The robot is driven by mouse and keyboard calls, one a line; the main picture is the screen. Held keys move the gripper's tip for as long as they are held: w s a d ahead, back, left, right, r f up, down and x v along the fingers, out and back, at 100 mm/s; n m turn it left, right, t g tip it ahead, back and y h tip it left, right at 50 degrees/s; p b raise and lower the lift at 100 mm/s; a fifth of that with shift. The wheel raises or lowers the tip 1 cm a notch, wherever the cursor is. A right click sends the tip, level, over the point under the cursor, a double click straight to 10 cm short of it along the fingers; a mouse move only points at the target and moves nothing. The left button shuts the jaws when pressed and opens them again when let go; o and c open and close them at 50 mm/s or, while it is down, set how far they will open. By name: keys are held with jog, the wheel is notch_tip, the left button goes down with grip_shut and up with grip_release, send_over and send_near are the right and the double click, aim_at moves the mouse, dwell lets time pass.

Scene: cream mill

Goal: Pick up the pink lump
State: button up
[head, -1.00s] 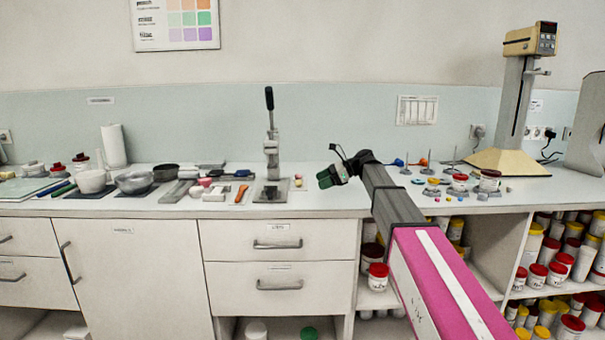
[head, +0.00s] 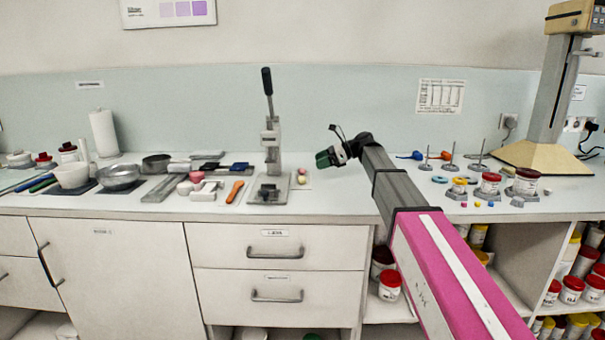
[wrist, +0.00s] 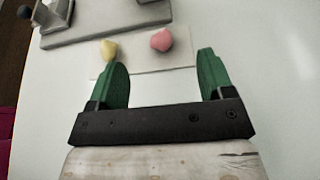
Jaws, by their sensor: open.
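The pink lump (wrist: 161,40) lies on a pale card (wrist: 150,62) beside a yellow lump (wrist: 109,49), clearly apart from it. In the head view the pink lump (head: 301,171) is small, just right of the lever press, with the yellow lump (head: 301,181) in front of it. My gripper (wrist: 163,72) is open and empty, its green fingers wide apart. In the wrist view the pink lump is ahead of the fingertips, between their lines. In the head view my gripper (head: 322,159) hangs above the counter, right of the card.
The lever press (head: 271,150) stands close left of the card. Another pink piece (head: 196,177) lies farther left among white blocks. Jars with red lids (head: 490,184) and metal stands are to the right. The counter (head: 345,185) is clear right of the card.

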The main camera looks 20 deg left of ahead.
aim_at(305, 168)
jog(key=shift+f+x, duration=0.15)
jog(key=shift+x, duration=1.35)
jog(key=shift+f+x, duration=0.1)
jog(key=shift+x, duration=1.4)
jog(key=shift+d, duration=0.15)
jog(key=c, duration=1)
